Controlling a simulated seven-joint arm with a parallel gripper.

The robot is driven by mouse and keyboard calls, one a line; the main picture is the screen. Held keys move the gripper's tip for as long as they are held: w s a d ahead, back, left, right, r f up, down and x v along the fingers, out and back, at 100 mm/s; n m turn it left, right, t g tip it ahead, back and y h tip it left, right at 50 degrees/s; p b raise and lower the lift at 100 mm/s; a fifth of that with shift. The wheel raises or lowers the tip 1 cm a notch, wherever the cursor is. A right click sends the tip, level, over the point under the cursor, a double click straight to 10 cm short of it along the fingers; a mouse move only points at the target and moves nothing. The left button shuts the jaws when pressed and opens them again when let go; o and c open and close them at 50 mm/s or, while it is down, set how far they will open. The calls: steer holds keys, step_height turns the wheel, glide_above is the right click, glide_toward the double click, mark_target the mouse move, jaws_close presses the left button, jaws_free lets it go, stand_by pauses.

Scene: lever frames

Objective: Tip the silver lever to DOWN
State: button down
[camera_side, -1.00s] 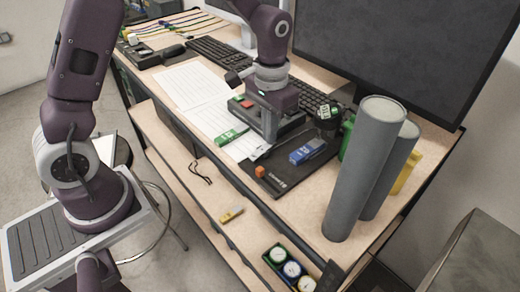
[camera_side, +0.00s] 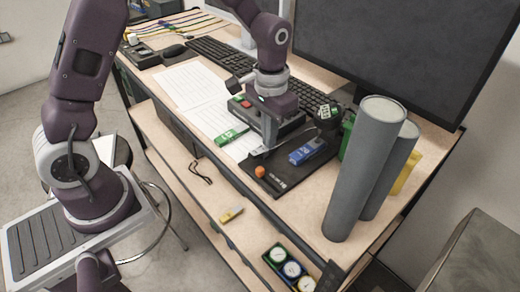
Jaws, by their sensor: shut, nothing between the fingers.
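My gripper (camera_side: 270,143) points down over the black board (camera_side: 290,178) on the desk. Its fingers are shut with nothing between them. A thin silver piece (camera_side: 262,152), which looks like the silver lever, shows at the fingertips near the board's left edge. It lies low and slanted. The fingers partly hide it, and I cannot tell whether they touch it. A small orange piece (camera_side: 260,172) sits in front of it on the board. Any DOWN marking is too small to read.
A blue block (camera_side: 307,152) and a dark knobbed device (camera_side: 328,118) stand right of my gripper. A green block (camera_side: 232,134) lies left. Two tall grey cylinders (camera_side: 365,170) stand at the right.

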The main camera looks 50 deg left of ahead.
step_height(320, 180, up, 7)
stand_by(0.6)
steer(key=s+a+r+t, duration=0.1)
steer(key=s+r+t, duration=0.1)
steer(key=s+r, duration=0.7)
steer(key=s+r+t, duration=0.1)
steer(key=s+t, duration=0.2)
steer(key=s, duration=1)
steer(key=shift+a+t, duration=0.3)
steer(key=shift+a, duration=0.15)
